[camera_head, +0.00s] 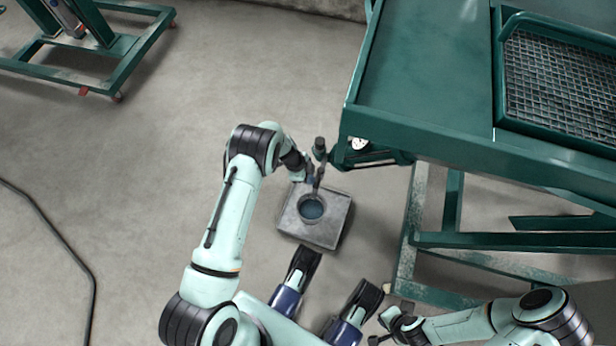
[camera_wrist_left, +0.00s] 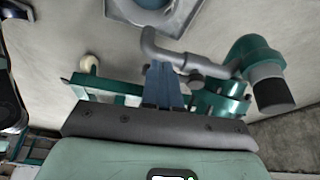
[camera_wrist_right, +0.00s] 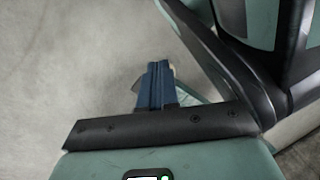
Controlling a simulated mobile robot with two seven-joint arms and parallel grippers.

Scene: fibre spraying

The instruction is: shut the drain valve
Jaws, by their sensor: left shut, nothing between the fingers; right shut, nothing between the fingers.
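The drain valve (camera_head: 319,150) shows at the table's near left corner, above a grey square container (camera_head: 327,233) with a round opening. In the left wrist view, a grey bent pipe (camera_wrist_left: 190,60) runs to a green fitting with a dark end (camera_wrist_left: 270,92). I cannot tell which part is the handle or how far it is turned. My left gripper (camera_head: 308,178) is shut and empty beside the valve; its blue fingers (camera_wrist_left: 163,68) overlap the pipe in the left wrist view, and contact is unclear. My right gripper (camera_head: 376,338) is shut and empty, low at the right; its fingers (camera_wrist_right: 155,66) show over floor.
A green table (camera_head: 420,75) with a mesh tray (camera_head: 560,85) fills the upper right, its legs and braces below. A green wheeled stand (camera_head: 120,65) is at the upper left. A black cable (camera_head: 70,250) lies on the left floor.

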